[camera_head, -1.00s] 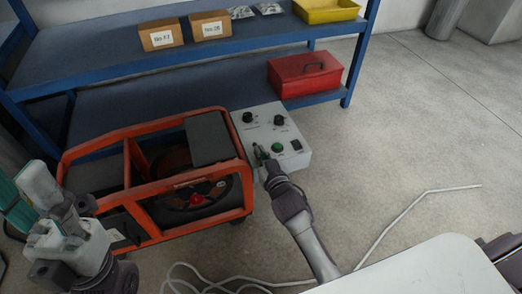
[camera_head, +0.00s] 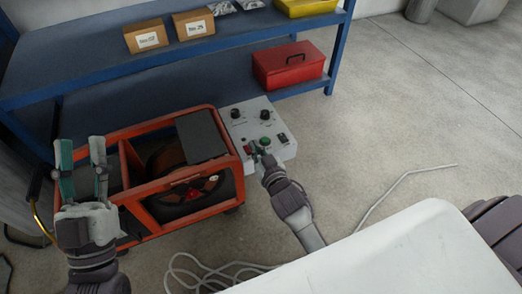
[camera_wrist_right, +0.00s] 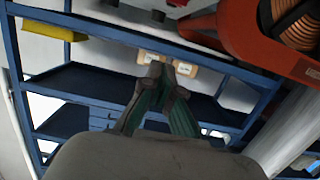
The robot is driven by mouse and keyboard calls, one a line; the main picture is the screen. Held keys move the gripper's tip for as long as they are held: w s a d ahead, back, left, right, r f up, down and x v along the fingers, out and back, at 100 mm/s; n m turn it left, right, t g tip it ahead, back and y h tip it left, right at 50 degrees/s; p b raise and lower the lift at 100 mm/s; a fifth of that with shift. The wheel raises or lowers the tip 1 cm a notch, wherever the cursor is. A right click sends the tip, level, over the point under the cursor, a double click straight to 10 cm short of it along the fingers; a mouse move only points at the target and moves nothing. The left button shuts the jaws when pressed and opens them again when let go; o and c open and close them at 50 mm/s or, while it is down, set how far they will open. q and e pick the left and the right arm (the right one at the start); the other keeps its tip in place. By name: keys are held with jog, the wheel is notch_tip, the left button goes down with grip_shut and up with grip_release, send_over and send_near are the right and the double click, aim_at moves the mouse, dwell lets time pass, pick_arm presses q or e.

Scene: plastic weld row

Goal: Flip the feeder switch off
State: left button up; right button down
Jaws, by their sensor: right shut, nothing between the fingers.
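The grey control box (camera_head: 262,122) stands at the right end of the orange-framed feeder (camera_head: 165,205). Its top carries two black knobs, a green button (camera_head: 265,142), a black rocker switch (camera_head: 282,138) at the right, and a small red part (camera_head: 248,149) at the left. I cannot read the labels or tell the switch's position. My right gripper (camera_head: 258,156) is shut and empty at the box's front edge, just below the green button; contact is unclear. Its closed fingers (camera_wrist_right: 163,78) also show in the right wrist view.
A blue shelf (camera_head: 200,54) behind holds cardboard boxes (camera_head: 146,36), a yellow tray (camera_head: 307,7) and a red toolbox (camera_head: 288,65). A white cable (camera_head: 400,173) lies on the floor. A white surface (camera_head: 370,260) fills the lower right. Floor to the right is mostly clear.

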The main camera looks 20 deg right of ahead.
pick_arm(q)
notch_tip(320, 180, down, 6)
jog(key=w+g+y+p, duration=0.1)
jog(key=w+g, duration=0.2)
jog(key=g, duration=0.1)
jog(key=shift+y, duration=0.3)
pick_arm(e)
jog(key=shift+s+r, duration=0.25)
jog(key=shift+s, duration=0.45)
jog(key=shift+s+r, duration=0.3)
jog(key=shift+s, duration=0.35)
jog(key=shift+s+r, duration=0.25)
jog(key=shift+s, duration=0.45)
pick_arm(q)
jog(key=shift+a, duration=0.1)
